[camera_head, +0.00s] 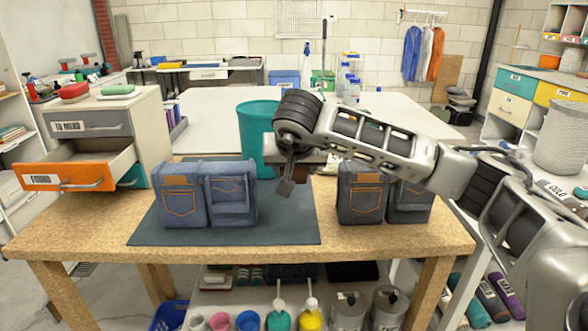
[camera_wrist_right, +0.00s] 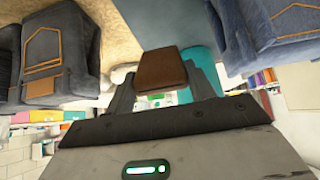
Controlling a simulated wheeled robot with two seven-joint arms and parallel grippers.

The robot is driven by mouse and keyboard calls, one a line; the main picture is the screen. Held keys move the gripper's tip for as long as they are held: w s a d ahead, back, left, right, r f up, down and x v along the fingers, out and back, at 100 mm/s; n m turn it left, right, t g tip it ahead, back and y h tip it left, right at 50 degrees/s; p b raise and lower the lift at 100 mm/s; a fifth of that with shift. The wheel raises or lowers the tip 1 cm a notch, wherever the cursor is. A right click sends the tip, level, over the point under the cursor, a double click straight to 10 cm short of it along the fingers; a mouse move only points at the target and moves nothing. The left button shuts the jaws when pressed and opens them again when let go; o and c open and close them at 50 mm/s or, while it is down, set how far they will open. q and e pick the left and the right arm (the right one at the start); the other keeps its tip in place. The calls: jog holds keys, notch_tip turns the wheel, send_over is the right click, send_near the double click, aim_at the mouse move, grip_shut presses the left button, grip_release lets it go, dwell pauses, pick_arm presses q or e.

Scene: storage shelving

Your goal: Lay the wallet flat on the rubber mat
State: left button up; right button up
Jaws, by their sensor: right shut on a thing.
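My right gripper (camera_head: 292,178) hangs over the middle of the table, between the two pairs of folded jeans. It is shut on the brown wallet (camera_head: 303,173), which is partly hidden behind the gripper in the head view. The wallet also shows between the fingers in the right wrist view (camera_wrist_right: 162,70). The dark blue-grey rubber mat (camera_head: 285,228) lies on the wooden table below and left of the wallet, and it also shows in the right wrist view (camera_wrist_right: 170,22). The wallet appears held above the table. My left gripper is not in view.
Blue jeans (camera_head: 205,195) stand on the mat's left part. Dark jeans (camera_head: 362,195) stand on the table (camera_head: 420,240) right of the mat. A teal bin (camera_head: 257,130) stands behind. The mat's front right part is bare. An orange drawer (camera_head: 70,178) is open at left.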

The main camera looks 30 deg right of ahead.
notch_tip(320, 180, down, 4)
jog(key=b, duration=0.2)
jog(key=shift+b, duration=0.4)
jog(key=shift+f, duration=0.2)
jog(key=shift+f+b, duration=0.4)
jog(key=shift+b, duration=0.15)
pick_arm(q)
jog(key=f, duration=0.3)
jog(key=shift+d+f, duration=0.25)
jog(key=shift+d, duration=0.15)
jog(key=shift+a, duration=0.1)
pick_arm(e)
jog(key=o, duration=1.1)
